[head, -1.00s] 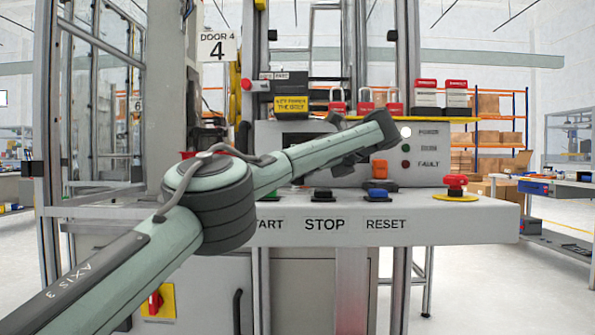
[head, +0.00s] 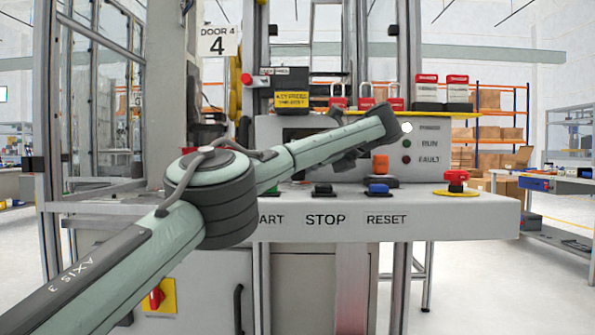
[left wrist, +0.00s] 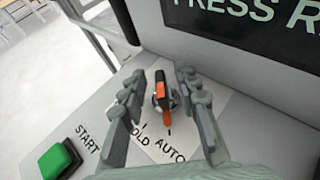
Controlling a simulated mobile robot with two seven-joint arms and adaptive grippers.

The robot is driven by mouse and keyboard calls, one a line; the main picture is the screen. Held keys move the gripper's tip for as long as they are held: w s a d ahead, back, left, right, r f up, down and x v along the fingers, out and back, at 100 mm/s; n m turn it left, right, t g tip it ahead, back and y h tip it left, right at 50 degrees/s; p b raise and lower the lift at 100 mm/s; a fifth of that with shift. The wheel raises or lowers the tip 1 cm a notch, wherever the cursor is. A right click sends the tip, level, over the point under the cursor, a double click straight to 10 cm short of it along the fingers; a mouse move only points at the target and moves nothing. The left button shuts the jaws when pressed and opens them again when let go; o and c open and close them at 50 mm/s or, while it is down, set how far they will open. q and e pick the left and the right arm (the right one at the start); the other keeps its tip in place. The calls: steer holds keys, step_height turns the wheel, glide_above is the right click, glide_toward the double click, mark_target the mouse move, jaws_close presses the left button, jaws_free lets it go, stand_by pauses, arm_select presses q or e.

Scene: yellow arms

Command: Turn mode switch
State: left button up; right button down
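The mode switch is a small knob (left wrist: 163,95) with an orange bar and a dark far end, on a pale label plate in the left wrist view. Its orange near end lies by the mark above the word AUTO; a partly covered word ending in OLD is to the left. My left gripper (left wrist: 160,76) is open, with its two grey fingers on either side of the knob and a visible gap to each. In the head view my left arm covers the switch area, and the fingers cannot be made out there. My right gripper is not in view.
A green START button (left wrist: 60,158) is near the switch. On the console (head: 470,218) are a black STOP button (head: 322,190), a blue RESET button (head: 378,188), an orange control (head: 380,164) and a red mushroom button (head: 456,178). A dark screen (left wrist: 250,35) stands behind the switch.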

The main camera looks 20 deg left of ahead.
arm_select(q)
steer(key=v, duration=1.1)
steer(key=shift+s+d, duration=0.2)
steer(key=shift+d, duration=0.2)
